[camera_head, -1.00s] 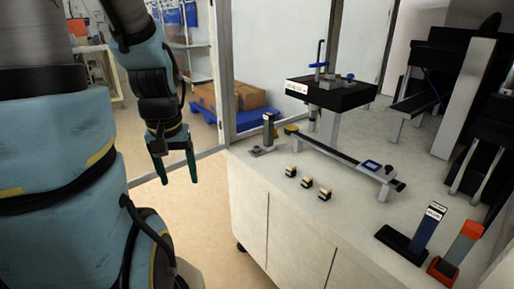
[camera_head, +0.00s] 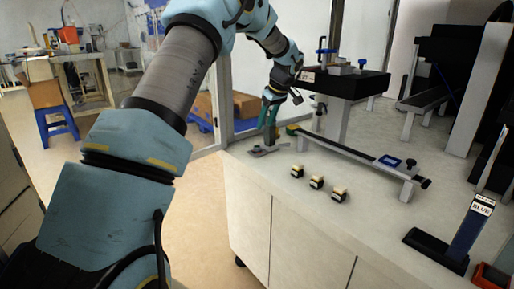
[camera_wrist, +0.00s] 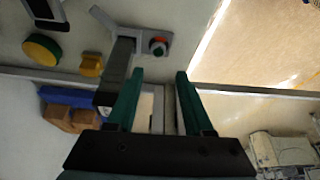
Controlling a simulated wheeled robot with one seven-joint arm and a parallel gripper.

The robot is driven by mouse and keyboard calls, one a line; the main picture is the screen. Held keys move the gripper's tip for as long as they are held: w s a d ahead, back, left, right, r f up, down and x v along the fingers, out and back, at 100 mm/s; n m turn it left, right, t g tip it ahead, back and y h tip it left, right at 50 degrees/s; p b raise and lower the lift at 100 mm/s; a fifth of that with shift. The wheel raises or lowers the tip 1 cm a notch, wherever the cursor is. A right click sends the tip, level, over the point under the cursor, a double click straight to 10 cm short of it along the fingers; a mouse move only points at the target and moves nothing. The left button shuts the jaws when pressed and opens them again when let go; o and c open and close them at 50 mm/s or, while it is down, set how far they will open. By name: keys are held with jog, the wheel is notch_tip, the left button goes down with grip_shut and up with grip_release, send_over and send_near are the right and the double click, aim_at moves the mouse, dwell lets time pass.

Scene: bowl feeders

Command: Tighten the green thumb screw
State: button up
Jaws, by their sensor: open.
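My gripper (camera_head: 268,117) is open and empty, with green fingers pointing down over the back left corner of the bench. In the wrist view, the gap between the fingertips (camera_wrist: 159,74) lies just below a small green knob with a red part (camera_wrist: 159,45). The knob sits on a grey bracket (camera_wrist: 130,34), and it looks like the thumb screw. The fingers are apart from it. A dark grey post (camera_wrist: 115,72) rises from the bracket beside the left finger. In the head view the knob is too small to make out on the bracket (camera_head: 262,151).
Several small blocks (camera_head: 316,182) stand nearer on the bench (camera_head: 290,215). A rail (camera_head: 345,150) and a black raised unit (camera_head: 345,82) stand to the right.

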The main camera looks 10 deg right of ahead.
aim_at(257, 146)
jog(key=p+x, duration=0.1)
jog(key=x, duration=0.9)
jog(key=shift+w+f, duration=0.25)
jog(key=shift+f, duration=0.1)
jog(key=shift+c, duration=0.2)
grip_shut()
